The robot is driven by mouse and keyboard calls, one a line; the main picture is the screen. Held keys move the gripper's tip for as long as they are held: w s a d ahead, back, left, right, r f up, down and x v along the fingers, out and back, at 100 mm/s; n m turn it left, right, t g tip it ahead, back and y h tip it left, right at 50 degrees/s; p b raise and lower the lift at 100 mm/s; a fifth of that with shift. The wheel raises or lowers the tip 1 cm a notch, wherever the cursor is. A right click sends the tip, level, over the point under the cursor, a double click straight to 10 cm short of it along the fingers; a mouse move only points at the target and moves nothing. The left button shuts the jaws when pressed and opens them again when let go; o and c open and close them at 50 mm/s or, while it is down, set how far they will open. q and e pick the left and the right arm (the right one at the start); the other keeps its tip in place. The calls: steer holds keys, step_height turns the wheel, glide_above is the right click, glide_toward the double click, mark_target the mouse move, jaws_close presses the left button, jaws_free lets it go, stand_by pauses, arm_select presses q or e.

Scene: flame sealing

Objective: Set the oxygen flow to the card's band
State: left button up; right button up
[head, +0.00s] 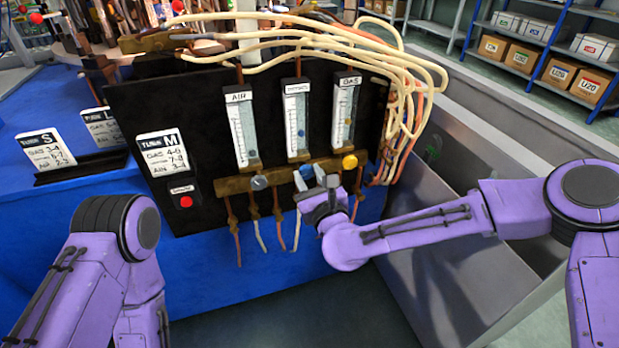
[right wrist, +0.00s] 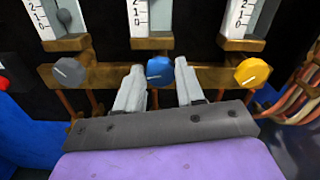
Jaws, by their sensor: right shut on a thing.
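The card for tube M (head: 163,154) stands on the black panel; its middle line appears to read 7-8, with gas 4-6 above it. The middle flowmeter (head: 296,118), between AIR and GAS, has a blue float low in its tube; its exact reading is too small to tell. The blue knob (right wrist: 160,71) sits on the brass bar below that meter. My right gripper (head: 309,183) is shut on the blue knob, one finger on each side in the right wrist view. My left gripper is out of view; only its arm shows.
The grey knob (right wrist: 69,73) and yellow knob (right wrist: 252,72) flank the blue one closely. A red button (head: 185,202) is on the panel's left. Cards for other tubes (head: 45,150) stand at the left. Pale hoses (head: 415,75) loop over the panel's right side.

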steer(key=n, duration=0.3)
steer(key=shift+a+n, duration=0.1)
steer(key=shift+n, duration=0.2)
steer(key=n, duration=0.3)
steer(key=shift+s+n, duration=0.1)
steer(key=shift+n, duration=0.2)
steer(key=n, duration=0.6)
steer(key=shift+a+f+n+p, duration=0.1)
steer(key=shift+f+n+p, duration=0.05)
steer(key=shift+n+p, duration=0.2)
steer(key=o, duration=1)
steer(key=v, duration=1)
steer(key=shift+s, duration=0.3)
steer(key=shift+n, duration=0.25)
